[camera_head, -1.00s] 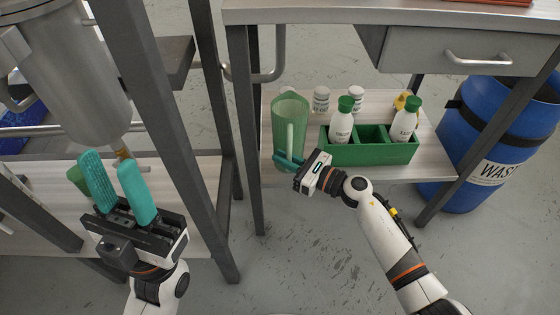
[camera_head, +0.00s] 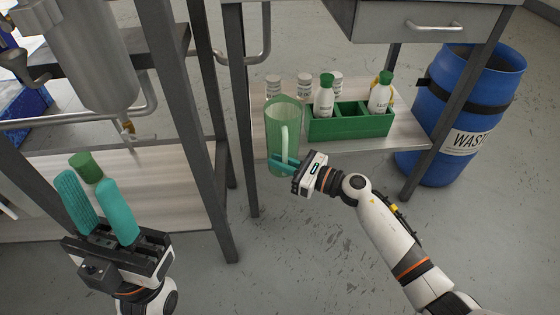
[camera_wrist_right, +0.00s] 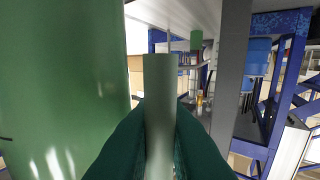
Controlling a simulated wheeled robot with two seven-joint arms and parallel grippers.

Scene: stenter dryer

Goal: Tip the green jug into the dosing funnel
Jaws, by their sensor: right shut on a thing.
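The green jug (camera_head: 270,128) is translucent, upright, with a pale handle (camera_head: 284,138). My right gripper (camera_head: 284,163) is shut on this handle. The jug's base overlaps the front edge of the lower shelf in the picture. In the right wrist view the jug (camera_wrist_right: 60,90) fills the left side, and its handle (camera_wrist_right: 159,105) stands between the dark green fingers. A grey metal vessel (camera_head: 95,60) at upper left tapers to a brass outlet (camera_head: 128,127); it may be the dosing funnel, but its top is out of view. My left gripper (camera_head: 97,200) has its teal fingers apart.
A green rack (camera_head: 350,128) with white, green-capped bottles stands on the shelf, several white containers behind. A blue waste drum (camera_head: 465,110) is at right. Dark table legs (camera_head: 240,120) and frame posts (camera_head: 175,100) stand between jug and vessel. A green cap (camera_head: 85,167) shows behind my left fingers.

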